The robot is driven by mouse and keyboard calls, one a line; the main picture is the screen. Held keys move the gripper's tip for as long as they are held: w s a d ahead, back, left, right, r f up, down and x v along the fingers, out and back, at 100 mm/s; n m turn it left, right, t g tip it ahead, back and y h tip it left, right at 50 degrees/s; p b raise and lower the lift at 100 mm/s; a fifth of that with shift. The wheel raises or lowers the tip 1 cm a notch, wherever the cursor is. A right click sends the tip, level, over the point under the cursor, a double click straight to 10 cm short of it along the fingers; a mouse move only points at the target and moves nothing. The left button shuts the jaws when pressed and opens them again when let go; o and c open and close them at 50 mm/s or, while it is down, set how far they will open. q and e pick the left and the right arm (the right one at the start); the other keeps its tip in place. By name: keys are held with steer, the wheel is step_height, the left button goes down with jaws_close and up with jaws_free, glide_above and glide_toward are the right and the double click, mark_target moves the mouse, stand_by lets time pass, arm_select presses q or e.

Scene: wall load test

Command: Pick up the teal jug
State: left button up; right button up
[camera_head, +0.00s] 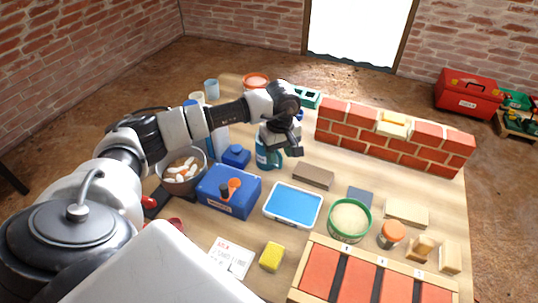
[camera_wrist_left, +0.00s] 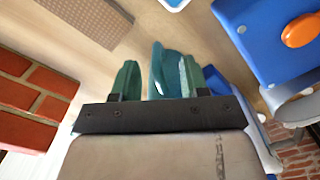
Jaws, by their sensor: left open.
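The teal jug (camera_head: 263,158) stands upright on the table in the head view, just below my left gripper, which hides its upper part. My left gripper (camera_head: 283,143) reaches down over it from the left. In the left wrist view the jug (camera_wrist_left: 172,72) shows between the two green fingers of the gripper (camera_wrist_left: 160,78), nearer the right finger. The jaws are open, and I cannot tell whether either finger touches the jug. My right gripper is not in view.
A blue box (camera_head: 226,193) and small blue container (camera_head: 236,156) stand left of the jug. A brown block (camera_head: 313,175) lies right, a blue-filled tray (camera_head: 293,205) in front. A brick wall (camera_head: 393,137) stands behind right. A bowl (camera_head: 183,184) sits under my arm.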

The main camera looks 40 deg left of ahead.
arm_select(q)
step_height(320, 180, down, 4)
steer(key=shift+d, duration=0.15)
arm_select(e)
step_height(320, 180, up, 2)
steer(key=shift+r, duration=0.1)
arm_select(q)
jaws_close()
